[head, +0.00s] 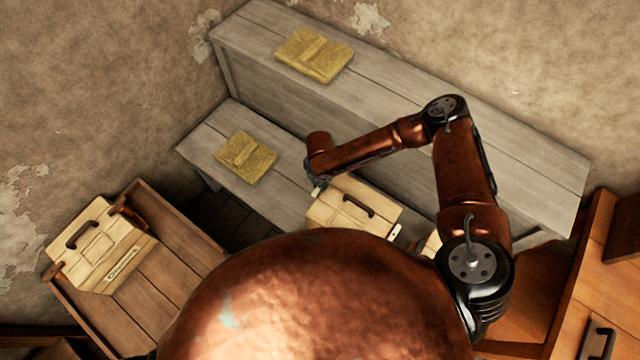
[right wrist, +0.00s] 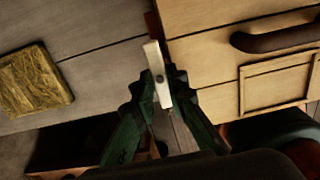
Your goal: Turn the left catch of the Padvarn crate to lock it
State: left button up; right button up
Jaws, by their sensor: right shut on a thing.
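A pale wooden crate (head: 352,208) with a dark handle (head: 358,205) sits on the lower grey bench. I cannot read a name on it. My right gripper (head: 318,187) is at its left end in the head view. In the right wrist view the gripper (right wrist: 160,88) is shut on a cream bar-shaped catch (right wrist: 152,56), which lies roughly along the crate's left edge. The crate's lid (right wrist: 215,65) shows right of the catch. Another pale catch (head: 394,232) shows at the crate's right end. My left gripper is out of view.
Another pale crate (head: 95,245) with a handle and label stands in a brown wooden tray (head: 178,228) at left. Yellowish wrapped packets lie on the lower bench (head: 246,158) and on the upper shelf (head: 314,55). Orange-brown wooden furniture (head: 590,290) stands at right.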

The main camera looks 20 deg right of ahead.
grip_shut()
jog(key=shift+n, duration=0.3)
jog(key=n+p, duration=0.1)
jog(key=n, duration=0.1)
jog(key=shift+r+n+p, duration=0.1)
jog(key=shift+n+p, duration=0.2)
jog(key=n+p, duration=0.1)
jog(key=n, duration=0.3)
jog(key=shift+n, duration=0.3)
jog(key=n, duration=0.4)
jog(key=shift+n, duration=0.3)
jog(key=n, duration=0.5)
jog(key=shift+n, duration=0.4)
